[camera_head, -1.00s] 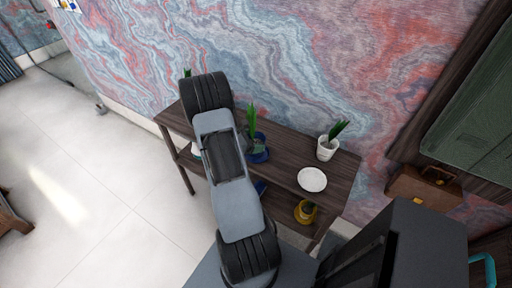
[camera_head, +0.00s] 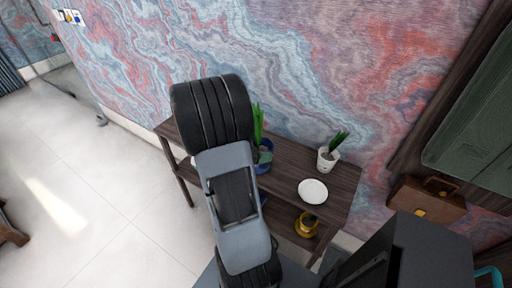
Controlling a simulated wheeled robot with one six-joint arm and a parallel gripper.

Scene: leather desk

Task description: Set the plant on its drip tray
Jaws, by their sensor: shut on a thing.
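A white round dish (camera_head: 313,191), which looks like the drip tray, lies bare on the right part of the dark wooden shelf's top. A green plant in a white pot (camera_head: 326,163) stands upright behind it, near the wall. Another plant in a blue pot (camera_head: 265,155) stands farther left, partly covered by my arm. I cannot tell which plant is the task's. My gripper is hidden behind my own arm, so I see neither its fingers nor anything in it.
The dark wooden shelf unit (camera_head: 285,178) stands against the marbled wall. A yellow pot (camera_head: 306,225) sits on its lower level. A brown case (camera_head: 426,200) is at the right by the wall. The shelf top around the white dish is clear.

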